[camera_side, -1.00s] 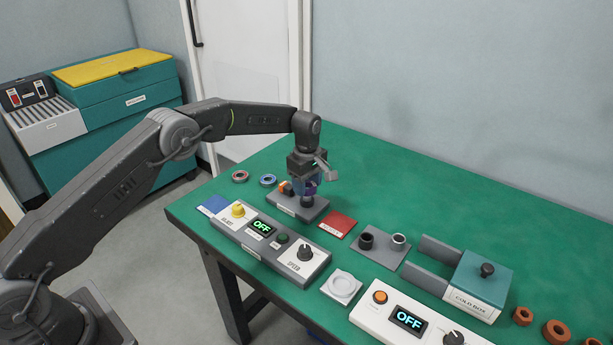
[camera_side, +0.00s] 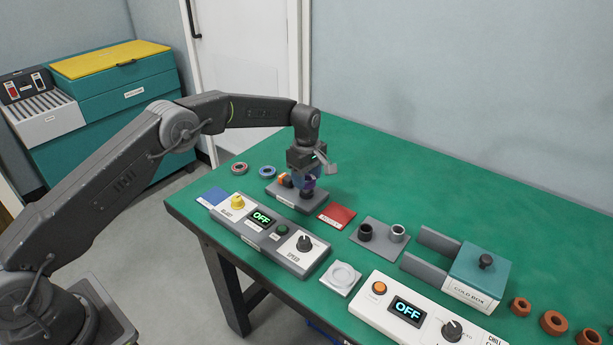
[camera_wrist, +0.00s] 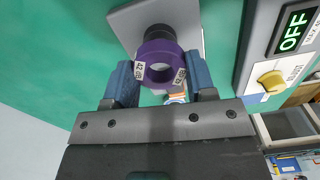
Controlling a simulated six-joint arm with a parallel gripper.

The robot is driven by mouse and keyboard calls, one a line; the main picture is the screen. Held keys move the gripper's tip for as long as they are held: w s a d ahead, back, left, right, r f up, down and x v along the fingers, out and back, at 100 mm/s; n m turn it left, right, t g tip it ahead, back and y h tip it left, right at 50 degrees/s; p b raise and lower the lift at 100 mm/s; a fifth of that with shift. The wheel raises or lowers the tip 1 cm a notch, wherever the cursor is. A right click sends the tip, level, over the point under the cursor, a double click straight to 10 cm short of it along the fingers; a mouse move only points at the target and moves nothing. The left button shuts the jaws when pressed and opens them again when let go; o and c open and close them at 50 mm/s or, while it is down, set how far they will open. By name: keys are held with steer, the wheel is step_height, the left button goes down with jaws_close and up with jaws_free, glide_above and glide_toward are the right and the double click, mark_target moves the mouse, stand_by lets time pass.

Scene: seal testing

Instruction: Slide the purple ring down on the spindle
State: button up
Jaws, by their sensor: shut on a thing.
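The purple ring (camera_wrist: 158,50) is held between the two blue fingers of my gripper (camera_wrist: 160,76) in the wrist view. It has white labels on its face and an open centre. In the side view the ring (camera_side: 309,184) shows as a small purple patch at the tips of my gripper (camera_side: 307,181). The dark spindle (camera_side: 306,194) stands on a grey base plate (camera_side: 284,195) right under the gripper. In the wrist view the dark spindle (camera_wrist: 160,31) shows just beyond the ring. I cannot tell whether the ring is around the spindle.
An orange part (camera_side: 285,180) is at the base plate's back left. A brown ring (camera_side: 239,168) and a blue ring (camera_side: 267,171) lie behind it. A control box (camera_side: 270,234) reading OFF stands in front, and a red mat (camera_side: 337,215) lies to the right. The back right table is clear.

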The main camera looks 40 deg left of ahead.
steer(key=shift+f, duration=0.1)
steer(key=shift+f, duration=0.5)
steer(key=shift+f, duration=0.65)
stand_by(1.0)
steer(key=o, duration=1.1)
steer(key=shift+r, duration=4.5)
steer(key=shift+r, duration=0.1)
